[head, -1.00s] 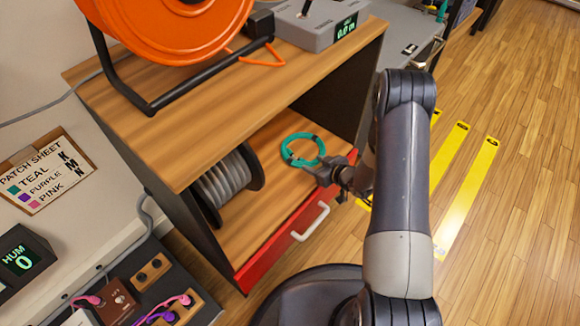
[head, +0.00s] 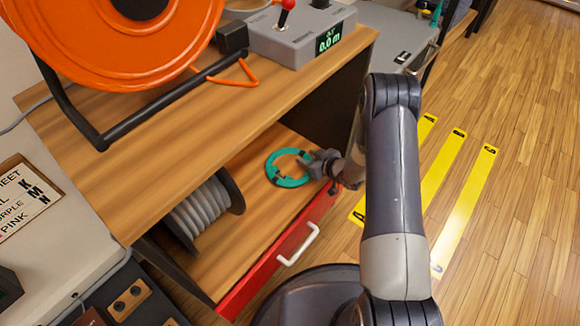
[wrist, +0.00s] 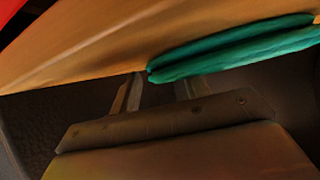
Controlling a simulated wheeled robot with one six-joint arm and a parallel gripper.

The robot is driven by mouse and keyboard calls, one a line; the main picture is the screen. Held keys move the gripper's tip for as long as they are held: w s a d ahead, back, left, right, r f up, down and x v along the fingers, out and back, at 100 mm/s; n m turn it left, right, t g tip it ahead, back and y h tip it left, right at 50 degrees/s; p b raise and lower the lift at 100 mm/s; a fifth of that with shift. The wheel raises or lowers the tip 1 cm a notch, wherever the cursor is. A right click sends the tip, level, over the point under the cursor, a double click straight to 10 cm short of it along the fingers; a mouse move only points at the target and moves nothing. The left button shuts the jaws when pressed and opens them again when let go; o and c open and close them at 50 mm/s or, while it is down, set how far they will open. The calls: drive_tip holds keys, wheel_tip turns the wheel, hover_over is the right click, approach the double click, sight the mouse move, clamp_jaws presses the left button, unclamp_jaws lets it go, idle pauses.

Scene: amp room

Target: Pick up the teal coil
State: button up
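The teal coil (head: 272,172) is a ring with dark bands, lying on the wooden lower shelf (head: 240,250) of the cabinet. My gripper (head: 310,164) is at the coil's right side, close to its rim; contact cannot be told there. In the wrist view the coil (wrist: 235,50) shows as two teal strands at the upper right, beyond the fingertips. The coil overlaps the right finger's tip in the picture.
A grey cable spool (head: 200,212) stands on the same shelf, left of the coil. The cabinet top (head: 190,125) overhangs, carrying an orange reel (head: 120,45) and a grey control box (head: 300,40). A red drawer front (head: 270,272) with a white handle (head: 298,245) lies below.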

clamp_jaws()
idle(0.4)
